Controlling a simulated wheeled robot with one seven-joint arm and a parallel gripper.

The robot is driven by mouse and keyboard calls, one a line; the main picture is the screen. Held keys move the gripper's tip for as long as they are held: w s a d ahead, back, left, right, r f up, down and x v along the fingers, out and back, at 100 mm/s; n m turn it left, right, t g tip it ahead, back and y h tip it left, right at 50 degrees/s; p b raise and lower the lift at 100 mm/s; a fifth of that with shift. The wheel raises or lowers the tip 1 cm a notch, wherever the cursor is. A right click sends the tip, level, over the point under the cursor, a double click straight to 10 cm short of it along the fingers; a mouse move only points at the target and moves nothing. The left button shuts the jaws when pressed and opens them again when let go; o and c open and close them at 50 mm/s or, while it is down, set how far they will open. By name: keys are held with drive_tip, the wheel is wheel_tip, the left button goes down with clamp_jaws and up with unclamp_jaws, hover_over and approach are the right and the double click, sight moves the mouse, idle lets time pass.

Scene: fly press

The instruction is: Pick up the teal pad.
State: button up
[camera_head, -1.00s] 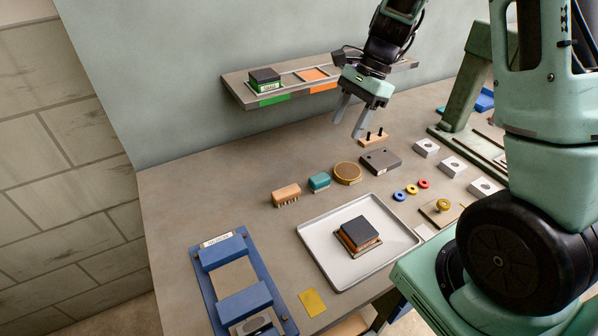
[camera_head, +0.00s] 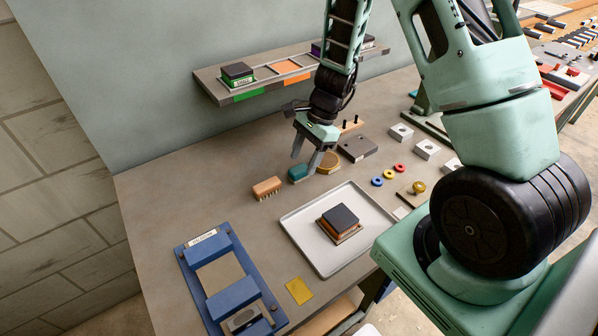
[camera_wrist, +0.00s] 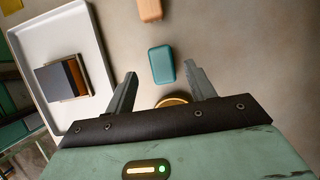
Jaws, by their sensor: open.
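The teal pad (camera_head: 298,173) is a small rounded block on the bench, between the brush with a wooden back and the round brass-coloured disc. In the wrist view the teal pad (camera_wrist: 162,65) lies just beyond and between my open fingertips. My gripper (camera_head: 304,163) is open and empty, pointing down above the pad, with one finger partly in front of the disc. In the wrist view my gripper (camera_wrist: 160,75) has its two fingers spread apart, and neither is seen touching the pad.
The wooden brush (camera_head: 267,187) lies left of the pad, and the brass disc (camera_head: 328,164) close on its right. A white tray (camera_head: 297,222) holding a stacked block is in front. A grey plate (camera_head: 357,149) lies to the right. A shelf (camera_head: 211,86) runs along the wall behind.

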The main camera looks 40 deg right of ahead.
sight(299, 168)
drive_tip(key=x, duration=0.4)
drive_tip(key=shift+w+p, duration=0.15)
drive_tip(key=shift+p, duration=0.2)
drive_tip(key=shift+c, duration=0.3)
drive_tip(key=c, duration=1)
wheel_tip(299, 168, up, 10)
drive_tip(key=shift+b, duration=0.35)
